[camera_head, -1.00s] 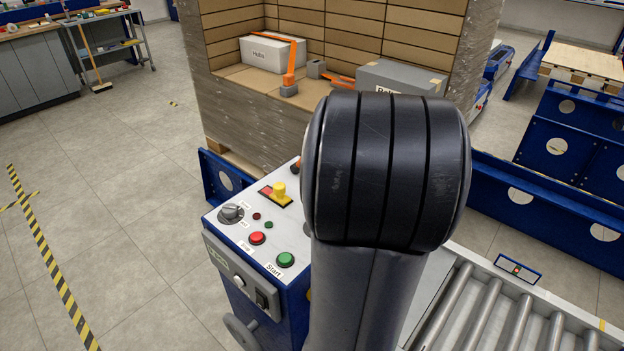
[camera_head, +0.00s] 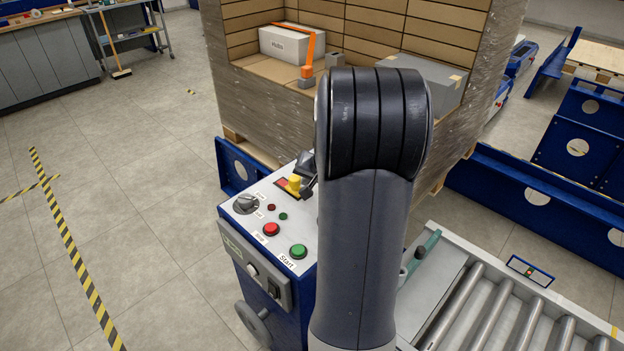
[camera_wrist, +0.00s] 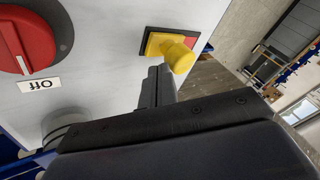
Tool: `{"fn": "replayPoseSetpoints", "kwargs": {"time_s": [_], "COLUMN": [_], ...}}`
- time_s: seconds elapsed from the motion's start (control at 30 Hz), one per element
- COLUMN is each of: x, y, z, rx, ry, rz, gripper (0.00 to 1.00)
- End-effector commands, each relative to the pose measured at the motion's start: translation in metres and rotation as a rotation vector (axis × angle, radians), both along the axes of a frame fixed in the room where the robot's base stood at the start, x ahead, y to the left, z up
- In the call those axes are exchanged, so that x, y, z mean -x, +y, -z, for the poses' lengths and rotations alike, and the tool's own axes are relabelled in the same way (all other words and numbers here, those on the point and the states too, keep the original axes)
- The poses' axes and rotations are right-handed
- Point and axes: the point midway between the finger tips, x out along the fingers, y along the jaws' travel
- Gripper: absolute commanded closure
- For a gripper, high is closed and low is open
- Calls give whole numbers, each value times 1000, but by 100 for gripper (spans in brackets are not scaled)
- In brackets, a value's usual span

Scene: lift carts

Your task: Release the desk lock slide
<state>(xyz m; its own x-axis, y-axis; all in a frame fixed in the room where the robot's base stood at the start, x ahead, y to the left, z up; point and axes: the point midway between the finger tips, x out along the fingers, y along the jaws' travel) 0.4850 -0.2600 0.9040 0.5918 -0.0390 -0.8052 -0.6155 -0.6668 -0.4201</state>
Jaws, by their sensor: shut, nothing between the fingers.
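The desk lock slide is a yellow knob (camera_head: 294,184) on a small red and yellow plate, on the sloped white top of the control desk (camera_head: 268,222). The red part of the plate shows left of the knob. In the wrist view the knob (camera_wrist: 180,55) stands just beyond my fingertips, with yellow plate to its left and red to its right. My gripper (camera_head: 308,165) is shut and empty beside the knob; it also shows in the wrist view (camera_wrist: 158,78). I cannot tell whether the fingertips touch the knob. My arm hides the desk's right side.
Near the slide are a grey rotary switch (camera_head: 246,204), a red button (camera_head: 271,229) and a green button (camera_head: 298,251). A red rotary switch (camera_wrist: 25,40) labelled "Off" shows in the wrist view. A roller conveyor (camera_head: 480,305) lies right; a pallet stack (camera_head: 250,115) stands behind.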

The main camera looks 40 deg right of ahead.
Motion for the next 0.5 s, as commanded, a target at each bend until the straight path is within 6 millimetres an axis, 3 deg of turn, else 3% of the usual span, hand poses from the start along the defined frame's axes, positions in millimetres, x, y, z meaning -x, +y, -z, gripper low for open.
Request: {"fn": "replayPoseSetpoints", "kwargs": {"time_s": [0.17, 0.5], "x": [-2, -45], "y": [0, 7], "z": [0, 0], "rx": [-1, -1], "ry": [1, 1], "rz": [0, -2], "gripper": [100, 100]}}
